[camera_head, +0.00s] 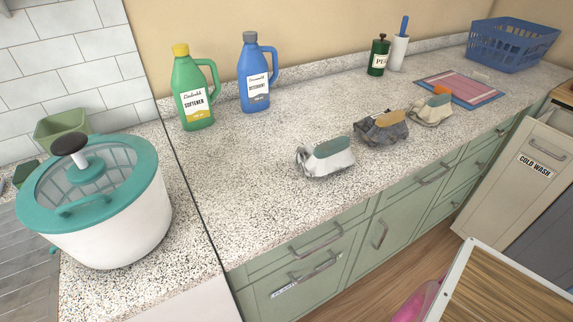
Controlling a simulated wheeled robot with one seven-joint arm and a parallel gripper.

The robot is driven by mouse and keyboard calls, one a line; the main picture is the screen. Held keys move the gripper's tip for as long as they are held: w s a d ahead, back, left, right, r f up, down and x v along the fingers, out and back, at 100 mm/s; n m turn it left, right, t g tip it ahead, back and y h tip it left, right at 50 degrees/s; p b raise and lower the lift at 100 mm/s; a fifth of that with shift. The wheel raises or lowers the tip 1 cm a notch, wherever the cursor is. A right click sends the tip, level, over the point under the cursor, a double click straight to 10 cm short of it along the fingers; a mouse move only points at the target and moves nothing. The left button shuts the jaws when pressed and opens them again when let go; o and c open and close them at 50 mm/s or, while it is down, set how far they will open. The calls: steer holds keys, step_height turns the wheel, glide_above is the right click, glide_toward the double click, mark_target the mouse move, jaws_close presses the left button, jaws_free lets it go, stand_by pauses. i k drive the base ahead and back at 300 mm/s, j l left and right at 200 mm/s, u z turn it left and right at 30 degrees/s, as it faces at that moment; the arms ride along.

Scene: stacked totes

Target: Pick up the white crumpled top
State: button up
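A white crumpled top (325,161) with a grey-green patch lies in a small heap on the speckled countertop, near its front edge. A grey crumpled garment (382,129) with a tan patch lies to its right and a little farther back. A cream crumpled garment (432,110) with a green patch lies farther right. The three stand apart in a slanting row. My gripper is not in view, and nothing covers the white top.
A green softener jug (193,98) and a blue detergent jug (256,80) stand behind. A white tub with a teal lid (100,200) stands left. A pink mat (458,90) and blue basket (510,45) are at right. Counter left of the white top is clear.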

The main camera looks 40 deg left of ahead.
mark_target(324, 156)
steer(key=u, duration=1.8)
steer(key=k+l, duration=0.1)
steer(key=k, duration=0.3)
steer(key=k+l+u, duration=0.1)
steer(key=k, duration=0.25)
